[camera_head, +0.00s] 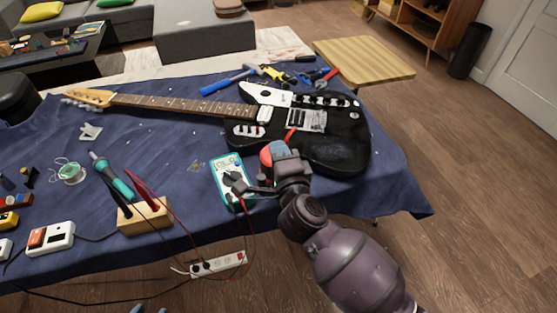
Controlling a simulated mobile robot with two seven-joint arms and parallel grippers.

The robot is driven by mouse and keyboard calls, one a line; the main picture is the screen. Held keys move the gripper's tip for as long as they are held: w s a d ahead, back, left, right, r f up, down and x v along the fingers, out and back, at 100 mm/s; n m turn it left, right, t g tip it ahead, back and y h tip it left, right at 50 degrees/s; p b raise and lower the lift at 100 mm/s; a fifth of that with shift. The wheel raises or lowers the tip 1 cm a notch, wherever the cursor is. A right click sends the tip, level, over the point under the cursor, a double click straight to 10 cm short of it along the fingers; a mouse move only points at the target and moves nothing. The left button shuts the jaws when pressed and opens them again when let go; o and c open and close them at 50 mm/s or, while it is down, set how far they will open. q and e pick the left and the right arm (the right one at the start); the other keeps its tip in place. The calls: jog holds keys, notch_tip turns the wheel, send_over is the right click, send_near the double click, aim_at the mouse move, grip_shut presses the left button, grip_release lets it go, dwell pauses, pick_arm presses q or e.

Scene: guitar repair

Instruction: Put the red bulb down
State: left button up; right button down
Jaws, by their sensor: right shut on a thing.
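My right gripper (272,172) reaches in from the lower right and is shut on the red bulb (266,157). The bulb shows as a rounded red piece with a blue-grey part beside it, partly hidden by the gripper. It overlaps the near edge of the black guitar body (345,150) in the picture, just right of the teal multimeter (226,168). I cannot tell whether it touches the guitar or the cloth.
The blue cloth (185,215) covers the table. A wooden block (146,220) with a soldering iron (112,177) and red-handled leads stands left. Tools, including a blue-handled one (222,84), lie behind the guitar. Bare cloth shows at the right corner (398,190).

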notch_tip(320, 180, down, 3)
jog(key=shift+f+b, duration=0.1)
jog(key=shift+b, duration=0.35)
jog(key=shift+r, duration=0.25)
pick_arm(q)
jog(key=shift+a+f, duration=0.1)
jog(key=shift+f, duration=0.4)
jog(key=shift+s, duration=0.1)
pick_arm(e)
jog(key=shift+f, duration=0.15)
jog(key=shift+f, duration=0.1)
pick_arm(q)
jog(key=shift+f, duration=0.2)
pick_arm(e)
jog(key=c, duration=1.2)
grip_release()
